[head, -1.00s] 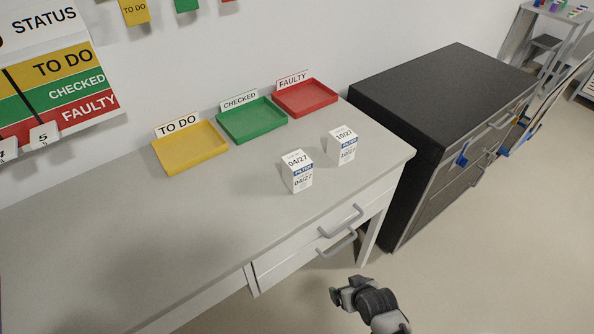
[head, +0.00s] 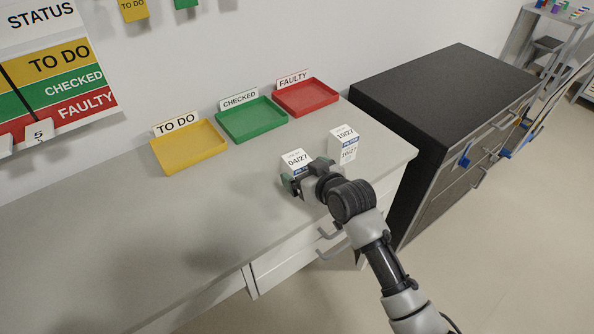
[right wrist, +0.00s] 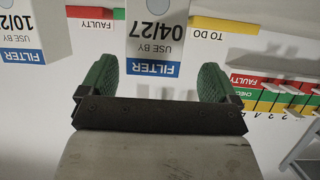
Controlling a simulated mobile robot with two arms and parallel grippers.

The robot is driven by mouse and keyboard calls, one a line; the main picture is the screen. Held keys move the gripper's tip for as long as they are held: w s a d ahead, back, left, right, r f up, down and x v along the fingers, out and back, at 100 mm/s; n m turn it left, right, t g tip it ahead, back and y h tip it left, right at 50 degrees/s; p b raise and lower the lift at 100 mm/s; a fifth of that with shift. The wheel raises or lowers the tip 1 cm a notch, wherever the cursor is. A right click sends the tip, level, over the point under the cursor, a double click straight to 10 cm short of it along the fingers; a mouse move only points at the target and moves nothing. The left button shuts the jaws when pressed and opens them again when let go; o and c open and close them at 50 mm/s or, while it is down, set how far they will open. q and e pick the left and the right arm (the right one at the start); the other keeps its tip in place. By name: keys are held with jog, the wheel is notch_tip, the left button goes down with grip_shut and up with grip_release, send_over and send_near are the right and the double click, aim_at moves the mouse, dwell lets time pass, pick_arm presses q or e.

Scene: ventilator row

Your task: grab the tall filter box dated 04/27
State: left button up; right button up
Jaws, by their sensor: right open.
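The white filter box dated 04/27 (head: 294,161) stands upright on the desk, with a blue FILTER band. My right gripper (head: 300,184) is at its near side and hides its lower part. In the right wrist view the same box (right wrist: 157,30) appears upside down, between and just beyond the two green fingertips of my right gripper (right wrist: 158,82), which are open with a gap on each side. A second white box dated 10/27 (head: 344,143) stands to the right; it also shows in the right wrist view (right wrist: 30,35). My left gripper is out of view.
A yellow TO DO tray (head: 188,148), a green CHECKED tray (head: 251,120) and a red FAULTY tray (head: 307,98) lie along the wall. A black-topped cabinet (head: 440,90) stands right of the desk. The desk's left part (head: 110,230) is clear.

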aim_at(297, 163)
jog(key=x, duration=0.5)
jog(key=shift+w+d+r, duration=0.15)
jog(key=shift+w+d, duration=0.1)
jog(key=shift+w, duration=0.05)
jog(key=c, duration=1)
jog(key=shift+r, duration=0.15)
